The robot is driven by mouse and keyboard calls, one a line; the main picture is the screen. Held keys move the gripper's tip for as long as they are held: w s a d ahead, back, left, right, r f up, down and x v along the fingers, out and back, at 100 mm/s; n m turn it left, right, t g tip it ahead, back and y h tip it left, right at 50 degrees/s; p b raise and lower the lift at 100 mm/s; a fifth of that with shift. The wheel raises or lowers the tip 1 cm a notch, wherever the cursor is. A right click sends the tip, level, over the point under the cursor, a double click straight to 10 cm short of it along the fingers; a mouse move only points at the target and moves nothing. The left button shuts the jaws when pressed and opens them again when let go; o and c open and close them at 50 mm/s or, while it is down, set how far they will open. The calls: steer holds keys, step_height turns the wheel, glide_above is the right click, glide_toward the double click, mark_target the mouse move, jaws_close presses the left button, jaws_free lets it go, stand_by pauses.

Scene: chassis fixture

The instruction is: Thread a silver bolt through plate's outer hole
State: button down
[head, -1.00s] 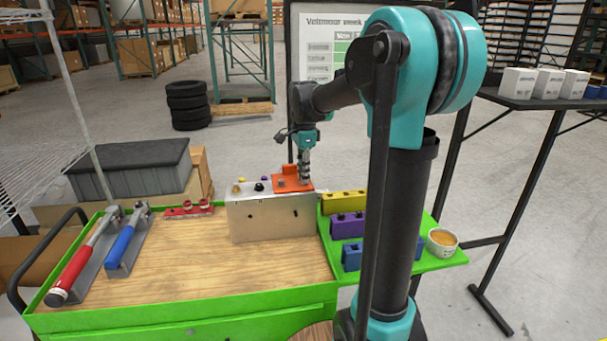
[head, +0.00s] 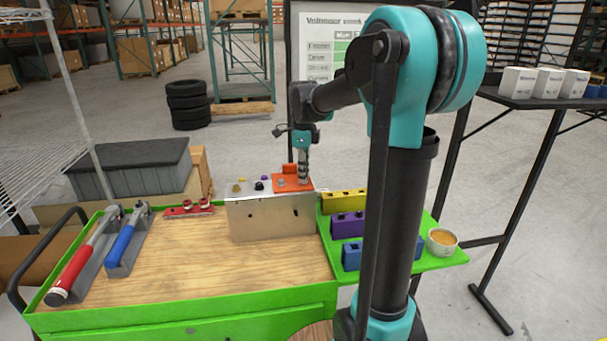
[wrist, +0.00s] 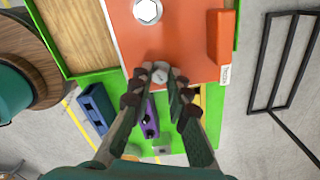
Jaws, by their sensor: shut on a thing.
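The orange plate (head: 280,187) lies on top of a grey metal chassis box (head: 270,217); it fills the upper part of the wrist view (wrist: 185,40). One silver hex bolt (wrist: 148,11) sits on the plate with its head up. My gripper (head: 303,182) points down over the plate's right part. In the wrist view its fingers (wrist: 160,78) are shut around a second silver bolt (wrist: 160,71), near the plate's edge. The held bolt's shank and the hole beneath it are hidden, so I cannot tell how deep it sits.
A raised orange block (wrist: 221,37) stands on the plate. Yellow (head: 344,197), purple (head: 347,225) and blue (head: 351,256) holders and a small cup (head: 442,241) are on the green side shelf. Two wrenches (head: 85,255) lie left. The wooden worktop (head: 200,265) is clear in front.

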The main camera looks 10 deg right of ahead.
steer(key=shift+m, duration=0.7)
steer(key=c, duration=1.4)
jaws_free()
step_height(320, 180, up, 9)
